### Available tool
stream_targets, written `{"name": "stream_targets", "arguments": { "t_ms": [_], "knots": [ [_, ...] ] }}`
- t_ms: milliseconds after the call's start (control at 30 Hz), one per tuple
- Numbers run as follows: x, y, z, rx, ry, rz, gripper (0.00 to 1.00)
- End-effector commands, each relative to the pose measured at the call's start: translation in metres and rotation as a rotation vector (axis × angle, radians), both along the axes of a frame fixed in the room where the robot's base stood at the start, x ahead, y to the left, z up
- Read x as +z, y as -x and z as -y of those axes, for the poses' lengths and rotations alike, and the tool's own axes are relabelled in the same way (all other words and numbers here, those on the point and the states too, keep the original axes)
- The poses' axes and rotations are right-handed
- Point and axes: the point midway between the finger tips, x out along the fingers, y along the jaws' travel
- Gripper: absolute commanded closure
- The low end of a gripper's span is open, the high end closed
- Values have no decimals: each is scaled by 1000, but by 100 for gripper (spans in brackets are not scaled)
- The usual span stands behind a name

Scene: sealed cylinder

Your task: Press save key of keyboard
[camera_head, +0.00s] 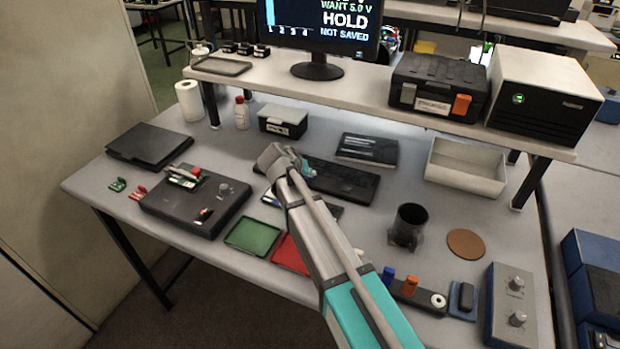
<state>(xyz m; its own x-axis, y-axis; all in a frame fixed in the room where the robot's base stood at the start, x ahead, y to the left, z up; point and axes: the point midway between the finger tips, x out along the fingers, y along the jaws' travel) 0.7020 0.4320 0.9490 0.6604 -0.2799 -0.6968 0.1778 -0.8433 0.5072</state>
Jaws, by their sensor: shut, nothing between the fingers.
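The black keyboard (345,181) lies on the bench below the shelf, in the middle of the view. My arm reaches up from the lower right and covers the keyboard's left part. My gripper (306,169) is over the left part of the keyboard, small and partly covered by my wrist; it is shut and empty. I cannot tell whether its tips touch a key. The save key cannot be made out. The monitor (318,22) on the shelf reads "WANT 5.0 V", "HOLD" and "NOT SAVED".
A black book (367,149) lies behind the keyboard. A black cup (408,224) stands at its right front. A green tray (253,237) and a red tray (290,255) lie in front. The shelf (350,88) overhangs the bench's back. A white bin (466,167) stands at the right.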

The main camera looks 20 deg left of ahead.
Motion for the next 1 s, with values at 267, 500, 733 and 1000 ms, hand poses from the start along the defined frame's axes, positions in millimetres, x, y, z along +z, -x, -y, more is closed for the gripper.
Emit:
{"name": "stream_targets", "arguments": {
  "t_ms": [267, 500, 733, 1000],
  "knots": [
    [-3, 0, 0, 0, 0, 0, 100],
    [-4, 0, 0, 0, 0, 0, 100],
    [-4, 0, 0, 0, 0, 0, 100],
    [3, 0, 0, 0, 0, 0, 100]
  ]
}}
